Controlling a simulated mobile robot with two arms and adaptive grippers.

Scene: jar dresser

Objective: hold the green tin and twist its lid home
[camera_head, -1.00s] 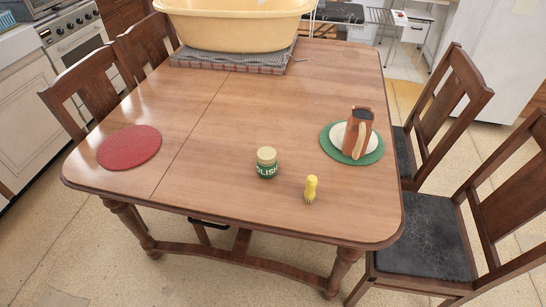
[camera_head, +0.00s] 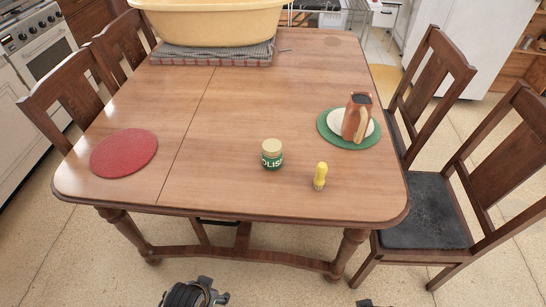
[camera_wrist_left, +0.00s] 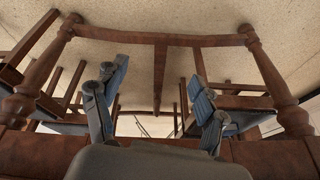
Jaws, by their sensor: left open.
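The green tin (camera_head: 272,159), with white lettering, stands upright on the table's near half. Its pale gold lid (camera_head: 272,146) sits on top; I cannot tell how tightly. My left gripper (camera_head: 208,292) is low at the bottom edge of the head view, in front of the table and well apart from the tin. In the left wrist view its two fingers (camera_wrist_left: 157,88) are spread with nothing between them. A small dark piece at the bottom edge of the head view may be my right gripper (camera_head: 365,302); its fingers are hidden.
A yellow brush (camera_head: 320,176) stands right of the tin. A brown jug (camera_head: 357,118) stands on a plate and green mat (camera_head: 329,139). A red mat (camera_head: 124,153) lies left. A large yellow tub (camera_head: 215,25) is at the back. Chairs flank the wooden table (camera_head: 215,180).

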